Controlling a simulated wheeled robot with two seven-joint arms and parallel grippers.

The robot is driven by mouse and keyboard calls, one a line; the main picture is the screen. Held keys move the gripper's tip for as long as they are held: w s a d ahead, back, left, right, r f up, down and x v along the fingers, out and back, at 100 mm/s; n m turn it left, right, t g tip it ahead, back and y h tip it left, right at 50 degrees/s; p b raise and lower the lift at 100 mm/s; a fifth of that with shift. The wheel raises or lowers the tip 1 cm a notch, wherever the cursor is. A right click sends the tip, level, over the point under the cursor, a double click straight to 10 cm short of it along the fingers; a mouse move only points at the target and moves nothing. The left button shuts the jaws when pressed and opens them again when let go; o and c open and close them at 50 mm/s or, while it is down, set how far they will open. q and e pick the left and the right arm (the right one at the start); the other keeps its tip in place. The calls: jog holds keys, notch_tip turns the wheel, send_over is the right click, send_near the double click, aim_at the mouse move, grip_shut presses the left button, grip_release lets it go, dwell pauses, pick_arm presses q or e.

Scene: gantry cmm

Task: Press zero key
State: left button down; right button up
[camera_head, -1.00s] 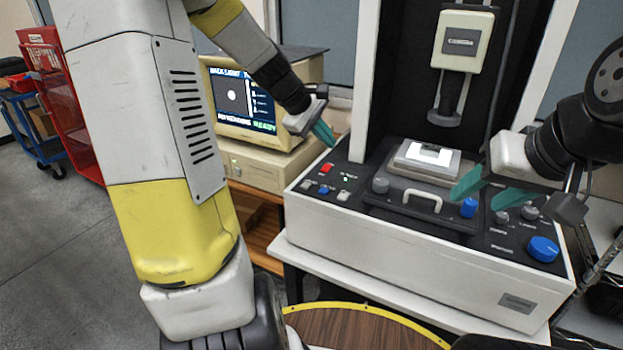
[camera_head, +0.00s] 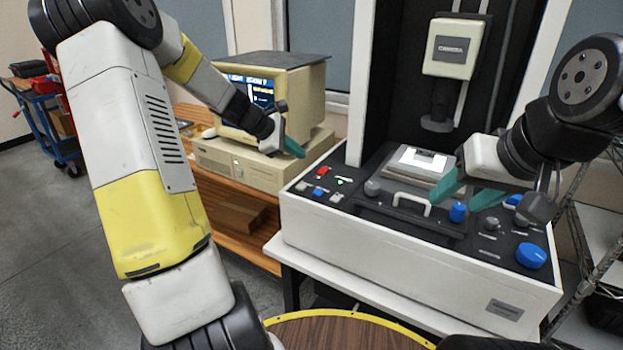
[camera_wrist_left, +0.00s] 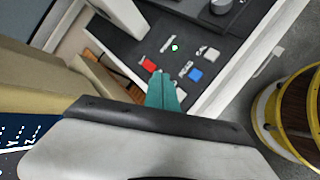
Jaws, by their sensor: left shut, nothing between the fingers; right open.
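The machine's control panel (camera_head: 360,205) has a cluster of small keys at its left end: a red key (camera_head: 322,171), a blue key (camera_head: 318,191) and pale keys (camera_head: 336,197), beside a lit green lamp (camera_head: 340,181). The left wrist view also shows the red key (camera_wrist_left: 150,64), blue key (camera_wrist_left: 196,75) and a pale key (camera_wrist_left: 212,53); their labels are too small to read surely. My left gripper (camera_head: 298,150) is shut and empty, left of the cluster and apart from it. My right gripper (camera_head: 459,192) is open above the panel's right part.
A beige computer with a monitor (camera_head: 300,85) stands on a wooden bench (camera_head: 225,200) left of the machine. A column carries a camera head (camera_head: 450,48). A stage with a handle (camera_head: 410,200) and blue knobs (camera_head: 531,256) lie right of the keys. A wire rack stands far right.

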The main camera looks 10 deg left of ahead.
aim_at(298, 187)
pick_arm(q)
jog(key=shift+f, duration=3.95)
jog(key=shift+f, duration=0.15)
jog(key=shift+f, duration=0.25)
jog(key=shift+f, duration=0.35)
jog(key=shift+r, duration=0.8)
jog(key=shift+r, duration=2.5)
